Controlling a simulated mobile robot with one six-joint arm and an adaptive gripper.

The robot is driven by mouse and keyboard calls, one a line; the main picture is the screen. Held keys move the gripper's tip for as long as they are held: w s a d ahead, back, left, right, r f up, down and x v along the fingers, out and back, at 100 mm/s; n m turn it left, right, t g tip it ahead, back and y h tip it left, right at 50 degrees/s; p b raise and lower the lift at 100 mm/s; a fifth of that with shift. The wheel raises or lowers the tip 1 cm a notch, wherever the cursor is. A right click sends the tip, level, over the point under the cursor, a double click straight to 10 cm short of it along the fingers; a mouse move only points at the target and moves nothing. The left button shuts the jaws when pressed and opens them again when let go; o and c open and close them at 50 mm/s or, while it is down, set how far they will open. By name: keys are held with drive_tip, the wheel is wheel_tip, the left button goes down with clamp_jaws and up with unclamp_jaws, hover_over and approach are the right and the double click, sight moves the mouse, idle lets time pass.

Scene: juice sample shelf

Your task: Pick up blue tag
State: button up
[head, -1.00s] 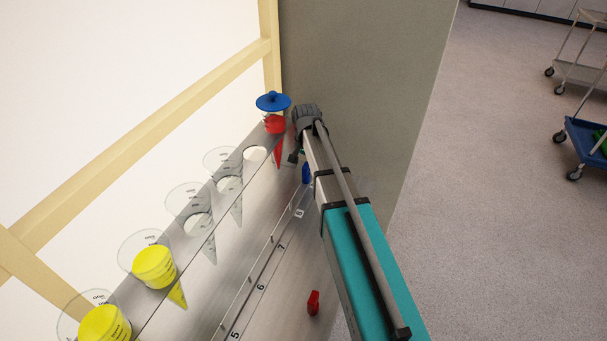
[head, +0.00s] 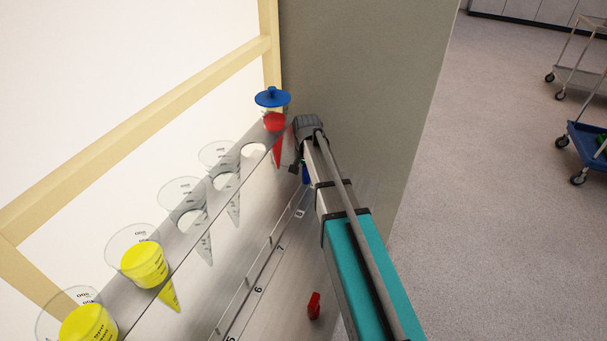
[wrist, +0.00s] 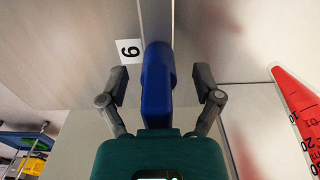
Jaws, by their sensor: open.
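The blue tag (wrist: 157,82) lies between the two open fingers of my gripper (wrist: 157,88) in the wrist view, with a gap on each side. It sits against a shelf strip beside a label that looks like a 9. In the head view only a small part of the blue tag (head: 306,173) shows, mostly hidden by my arm. My gripper (head: 298,165) is at the far end of the shelf there, largely hidden too.
A red cone with a blue lid (head: 272,98) stands in the rack near my gripper; its red side (wrist: 300,115) shows at the wrist view's right. Clear and yellow cones (head: 145,263) fill other holes. A red tag (head: 314,305) is at the front. A grey wall (head: 360,80) stands behind.

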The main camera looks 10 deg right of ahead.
idle(0.3)
drive_tip(key=c, duration=1.1)
drive_tip(key=shift+c, duration=0.2)
drive_tip(key=shift+r, duration=0.1)
wheel_tip(320, 180, up, 3)
drive_tip(key=p, duration=0.3)
drive_tip(key=shift+r, duration=0.1)
drive_tip(key=s+d+r+p, duration=0.2)
drive_tip(key=s+r+p, duration=0.3)
drive_tip(key=s, duration=0.1)
drive_tip(key=s+d+r+p, duration=0.2)
drive_tip(key=s+r+p, duration=0.2)
drive_tip(key=s, duration=0.3)
drive_tip(key=shift+s+d+r+p, duration=0.15)
drive_tip(key=shift+d+r+p, duration=0.15)
drive_tip(key=shift+p, duration=0.2)
